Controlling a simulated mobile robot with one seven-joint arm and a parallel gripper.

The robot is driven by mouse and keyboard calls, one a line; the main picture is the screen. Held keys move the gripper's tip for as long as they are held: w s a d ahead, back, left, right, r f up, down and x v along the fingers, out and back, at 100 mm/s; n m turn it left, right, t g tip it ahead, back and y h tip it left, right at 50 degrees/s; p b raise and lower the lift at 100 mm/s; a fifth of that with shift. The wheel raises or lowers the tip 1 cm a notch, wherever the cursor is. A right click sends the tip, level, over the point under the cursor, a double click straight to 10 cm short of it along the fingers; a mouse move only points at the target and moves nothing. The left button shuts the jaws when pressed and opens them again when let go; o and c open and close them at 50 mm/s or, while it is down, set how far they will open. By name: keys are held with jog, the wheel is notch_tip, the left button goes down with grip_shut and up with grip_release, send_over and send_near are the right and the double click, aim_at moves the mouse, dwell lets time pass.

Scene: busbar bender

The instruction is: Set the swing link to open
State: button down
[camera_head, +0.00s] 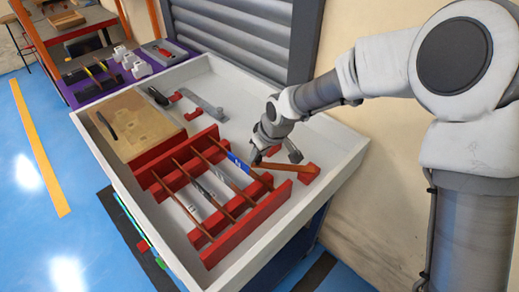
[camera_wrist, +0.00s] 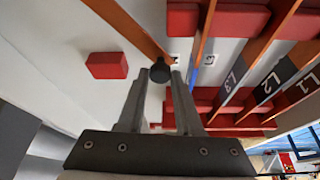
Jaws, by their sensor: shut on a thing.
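The swing link is a flat copper-coloured bar (camera_head: 285,166) at the right of the white tray, running from a red block (camera_head: 306,172) toward the busbars. In the wrist view the link (camera_wrist: 128,22) comes in from the top left and ends at a black knob (camera_wrist: 160,71). My gripper (camera_head: 257,160) is at that free end, and in the wrist view its fingers (camera_wrist: 160,80) are closed around the knob. In the head view my gripper hides the knob.
Several busbars (camera_head: 208,185) lie across red supports (camera_head: 245,228); the wrist view shows labels L1, L2 and L3. A separate red block (camera_wrist: 107,65) stands left of the link. A wooden board (camera_head: 135,122) and grey tools (camera_head: 203,103) lie in the white tray (camera_head: 335,145).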

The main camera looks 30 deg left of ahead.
dwell(0.3)
jog(key=c, duration=0.6)
grip_release()
jog(key=shift+r, duration=0.1)
jog(key=p+v, duration=0.3)
jog(key=v, duration=1.4)
jog(key=shift+d, duration=0.2)
